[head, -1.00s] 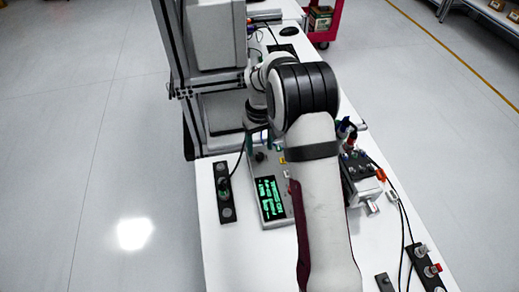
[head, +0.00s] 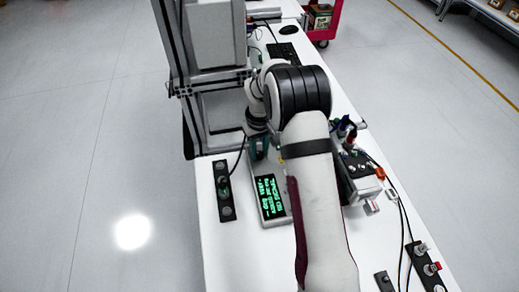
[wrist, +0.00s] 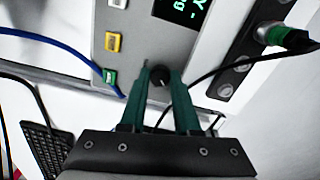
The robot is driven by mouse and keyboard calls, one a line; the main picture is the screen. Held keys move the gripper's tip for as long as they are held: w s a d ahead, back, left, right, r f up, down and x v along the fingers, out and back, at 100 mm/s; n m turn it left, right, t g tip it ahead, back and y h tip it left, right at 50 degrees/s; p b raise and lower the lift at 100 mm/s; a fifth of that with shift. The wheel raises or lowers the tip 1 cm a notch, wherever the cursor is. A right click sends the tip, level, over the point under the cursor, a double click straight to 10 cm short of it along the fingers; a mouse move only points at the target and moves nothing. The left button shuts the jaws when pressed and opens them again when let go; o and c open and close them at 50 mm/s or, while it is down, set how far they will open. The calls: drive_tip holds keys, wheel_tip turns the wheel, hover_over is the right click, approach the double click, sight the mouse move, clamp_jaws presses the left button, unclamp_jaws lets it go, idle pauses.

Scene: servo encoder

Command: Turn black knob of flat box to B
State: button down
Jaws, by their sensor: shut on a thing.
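The flat grey box (head: 283,217) lies on the white bench with a lit screen (head: 269,196) of green text at its near end. In the wrist view the box (wrist: 140,37) shows the screen's edge at the top. The black knob (wrist: 160,79) sits between the green fingers of my gripper (wrist: 160,77), which is shut on it. In the head view my gripper (head: 259,149) points down at the far left part of the box, and the knob is hidden. I cannot read a B mark or the knob's setting.
A black strip (head: 223,190) with round fittings and a cable lies left of the box. A grey device (head: 361,181) stands to the right. Cables cross near my gripper.

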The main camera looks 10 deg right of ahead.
sight(259, 154)
drive_tip(key=shift+m, duration=0.3)
drive_tip(key=m, duration=0.3)
drive_tip(key=shift+m, duration=2.5)
drive_tip(key=c, duration=0.6)
unclamp_jaws()
wheel_tip(259, 154, up, 16)
drive_tip(key=shift+f, duration=0.1)
